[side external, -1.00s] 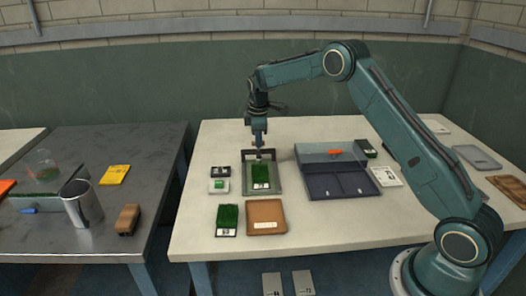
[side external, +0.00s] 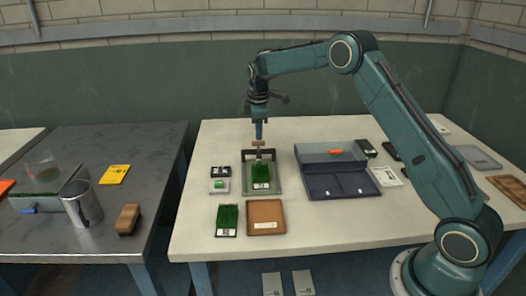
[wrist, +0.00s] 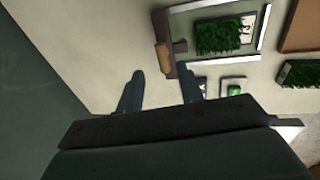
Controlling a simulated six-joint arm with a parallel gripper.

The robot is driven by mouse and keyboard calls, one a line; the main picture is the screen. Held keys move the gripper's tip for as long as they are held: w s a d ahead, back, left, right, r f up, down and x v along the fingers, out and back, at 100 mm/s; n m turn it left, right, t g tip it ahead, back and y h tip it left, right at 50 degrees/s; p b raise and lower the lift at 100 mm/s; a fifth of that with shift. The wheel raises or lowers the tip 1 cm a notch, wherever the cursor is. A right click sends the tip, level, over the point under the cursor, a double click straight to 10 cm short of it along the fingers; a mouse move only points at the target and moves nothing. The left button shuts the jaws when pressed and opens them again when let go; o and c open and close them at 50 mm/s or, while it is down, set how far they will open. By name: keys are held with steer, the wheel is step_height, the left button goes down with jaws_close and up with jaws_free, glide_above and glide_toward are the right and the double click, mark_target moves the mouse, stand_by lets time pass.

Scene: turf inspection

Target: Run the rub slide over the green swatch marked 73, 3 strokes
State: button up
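A green turf swatch (side external: 261,174) with a white label lies in a metal frame (side external: 277,180); its number is too small to read. In the wrist view, the swatch (wrist: 222,38) looks tufted. The rub slide (side external: 262,153) stands at the frame's far end, with a tan handle (side external: 265,143) on top; the handle shows in the wrist view (wrist: 163,58) ahead of the fingers. My gripper (side external: 259,134) is just above the handle. In the wrist view, my gripper (wrist: 161,88) has its two fingers apart with nothing between them.
Another turf swatch (side external: 227,219) and a brown tray (side external: 265,228) lie in front of the frame. A small pale block with green (side external: 219,186) is at its left. A dark compartment box (side external: 338,186) stands at its right. A steel cup (side external: 82,203) is on the left table.

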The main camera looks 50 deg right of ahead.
step_height(320, 180, up, 10)
steer(key=s+a, duration=0.1)
steer(key=shift+s+a+f, duration=0.15)
steer(key=shift+a, duration=0.05)
stand_by(0.4)
steer(key=s+a+r+m+t, duration=0.1)
steer(key=s+a+r+m, duration=0.1)
steer(key=s+a+r, duration=0.5)
steer(key=s+a+r+m+t, duration=0.15)
steer(key=s+r, duration=0.25)
steer(key=s, duration=0.8)
steer(key=s+a+f+m, duration=0.2)
steer(key=s+f, duration=0.1)
steer(key=s, duration=0.7)
steer(key=s+a+f+m+t+y, duration=0.1)
steer(key=s+a+f+m, duration=0.2)
steer(key=s, duration=0.8)
steer(key=shift+s+a+y, duration=0.15)
steer(key=shift+s+y, duration=0.15)
